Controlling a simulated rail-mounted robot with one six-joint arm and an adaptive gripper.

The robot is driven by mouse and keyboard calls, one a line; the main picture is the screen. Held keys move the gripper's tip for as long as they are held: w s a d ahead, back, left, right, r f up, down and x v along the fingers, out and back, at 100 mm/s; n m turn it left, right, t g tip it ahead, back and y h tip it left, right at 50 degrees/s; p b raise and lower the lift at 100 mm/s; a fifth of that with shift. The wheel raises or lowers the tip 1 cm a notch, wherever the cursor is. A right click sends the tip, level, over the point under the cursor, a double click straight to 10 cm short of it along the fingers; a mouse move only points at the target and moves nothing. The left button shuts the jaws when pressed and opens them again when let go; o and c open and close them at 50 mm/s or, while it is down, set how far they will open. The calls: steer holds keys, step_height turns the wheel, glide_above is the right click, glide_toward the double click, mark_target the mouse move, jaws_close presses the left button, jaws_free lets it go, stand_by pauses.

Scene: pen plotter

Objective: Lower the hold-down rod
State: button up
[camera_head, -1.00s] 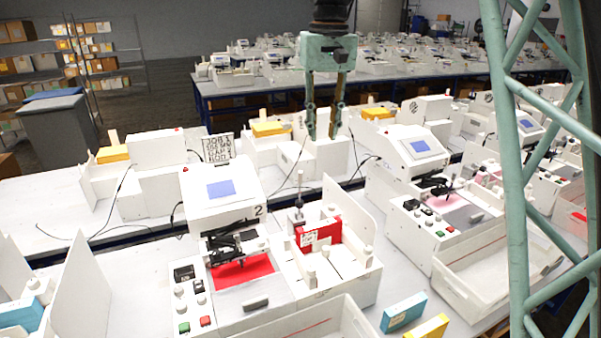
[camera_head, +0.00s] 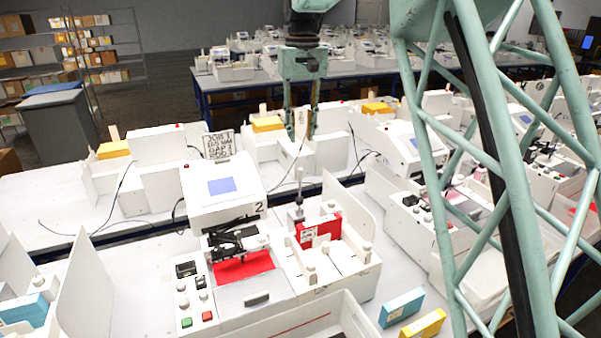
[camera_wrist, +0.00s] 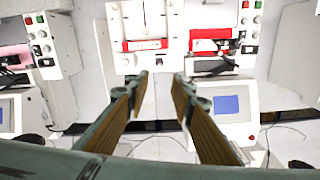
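The hold-down rod (camera_head: 299,186) is a thin upright metal rod with a dark collar. It stands at the back left of the white fixture (camera_head: 345,262) beside plotter 2, near a red box (camera_head: 318,230) with a label. My gripper (camera_head: 301,134) is open and empty, fingers pointing down, above and behind the rod in the head view and apart from it. In the wrist view my gripper (camera_wrist: 160,78) shows its two wooden-toned fingers spread, with the fixture (camera_wrist: 150,15) and red box (camera_wrist: 145,45) beyond the tips. I cannot clearly make out the rod there.
The plotter's housing with a blue screen (camera_head: 222,186) stands left of the rod. A white side panel (camera_head: 348,210) stands right of it. A white tray (camera_head: 300,325), a blue box (camera_head: 402,307) and a yellow box (camera_head: 424,325) lie in front. A sign (camera_head: 218,145) stands behind.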

mark_target(300, 172)
steer(key=shift+f, duration=0.1)
steer(key=shift+a+f, duration=0.1)
steer(key=shift+f, duration=6.7)
jaws_close()
